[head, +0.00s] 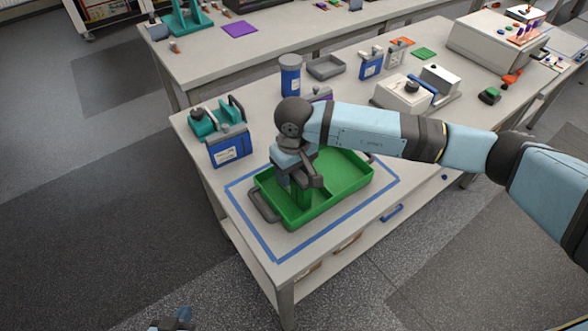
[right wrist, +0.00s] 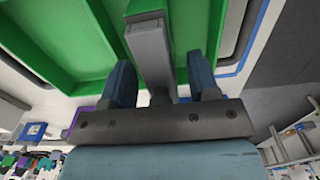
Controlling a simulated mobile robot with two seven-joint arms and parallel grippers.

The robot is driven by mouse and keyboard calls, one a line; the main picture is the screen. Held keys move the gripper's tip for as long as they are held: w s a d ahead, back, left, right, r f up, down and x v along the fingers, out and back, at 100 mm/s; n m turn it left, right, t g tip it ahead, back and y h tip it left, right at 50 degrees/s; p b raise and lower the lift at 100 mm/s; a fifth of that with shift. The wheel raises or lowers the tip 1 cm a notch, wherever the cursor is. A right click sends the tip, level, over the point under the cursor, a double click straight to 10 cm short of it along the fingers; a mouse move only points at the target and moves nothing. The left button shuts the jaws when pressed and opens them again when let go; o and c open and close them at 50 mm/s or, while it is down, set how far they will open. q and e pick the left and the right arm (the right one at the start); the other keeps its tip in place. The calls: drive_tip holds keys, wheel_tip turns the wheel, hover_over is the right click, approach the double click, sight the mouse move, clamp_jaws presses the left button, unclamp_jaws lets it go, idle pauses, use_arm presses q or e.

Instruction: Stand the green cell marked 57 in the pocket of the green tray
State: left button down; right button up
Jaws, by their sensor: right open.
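The green tray (head: 345,188) lies inside a blue tape outline on the near bench, with a grey handle at its left end. A green upright piece (head: 301,197), which appears to be the cell, stands in the left part of the tray under my right gripper (head: 297,176). In the right wrist view a grey bar with a green end (right wrist: 148,45) lies between the open fingers of my right gripper (right wrist: 161,78), with gaps beside it. The marking 57 is not legible. My left gripper (head: 176,322) only just shows at the bottom edge.
A blue labelled box (head: 229,146) and a teal fixture (head: 208,118) stand behind the tray at left. A blue cylinder (head: 290,76), a grey tray (head: 326,67) and a white device (head: 405,93) stand further back.

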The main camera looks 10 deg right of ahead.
wheel_tip(320, 180, up, 11)
drive_tip(key=shift+b, duration=1)
drive_tip(key=shift+r, duration=0.5)
